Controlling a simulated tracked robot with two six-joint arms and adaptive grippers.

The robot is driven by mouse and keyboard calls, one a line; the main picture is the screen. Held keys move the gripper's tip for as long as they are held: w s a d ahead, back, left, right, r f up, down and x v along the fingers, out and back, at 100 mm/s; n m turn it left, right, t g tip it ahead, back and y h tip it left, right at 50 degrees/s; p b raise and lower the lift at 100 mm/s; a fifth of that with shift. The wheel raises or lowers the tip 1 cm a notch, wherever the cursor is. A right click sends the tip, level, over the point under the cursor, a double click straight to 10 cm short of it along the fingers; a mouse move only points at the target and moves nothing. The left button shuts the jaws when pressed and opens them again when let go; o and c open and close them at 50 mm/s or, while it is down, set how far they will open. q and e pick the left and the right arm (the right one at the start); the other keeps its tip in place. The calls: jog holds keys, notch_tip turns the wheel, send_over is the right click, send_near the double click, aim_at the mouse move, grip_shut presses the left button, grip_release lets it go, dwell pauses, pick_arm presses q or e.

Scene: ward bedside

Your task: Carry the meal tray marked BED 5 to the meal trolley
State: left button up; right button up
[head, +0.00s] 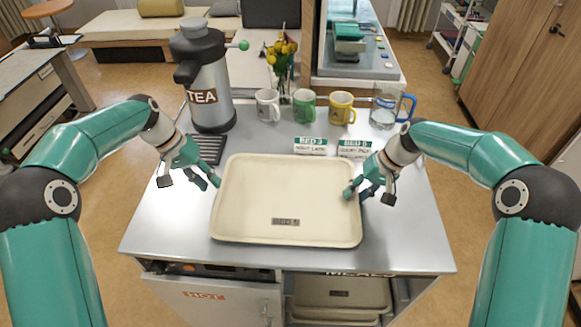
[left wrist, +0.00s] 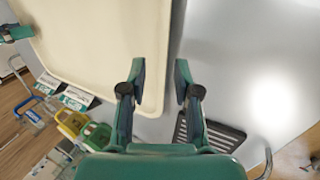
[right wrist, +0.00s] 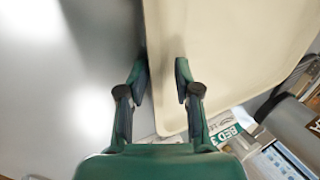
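A cream meal tray (head: 285,190) with raised rims is over the grey top of the trolley (head: 420,245). A small dark label (head: 285,221) is on its near side; its text is too small to read surely. My left gripper (head: 192,181) is at the tray's left side, and my right gripper (head: 368,195) at its right side. In the left wrist view my gripper (left wrist: 160,85) is open, with the tray's edge (left wrist: 165,60) between its fingers. In the right wrist view my gripper (right wrist: 160,85) is likewise open around the opposite edge (right wrist: 152,60).
A TEA urn (head: 208,85), several mugs (head: 304,107), a flower vase (head: 281,85), a jug (head: 384,105) and BED cards (head: 311,145) stand behind the tray. Below are a HOT door (head: 205,296) and a shelf holding trays (head: 340,294). The trolley top's front corners are clear.

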pick_arm(q)
jog(key=shift+v, duration=1)
pick_arm(e)
jog(key=shift+s+f, duration=0.1)
jog(key=shift+f, duration=0.05)
jog(key=shift+r, duration=0.2)
pick_arm(q)
jog(key=shift+a+r, duration=0.2)
jog(key=shift+r, duration=0.15)
pick_arm(e)
jog(key=v, duration=0.7)
jog(key=shift+d+r, duration=0.3)
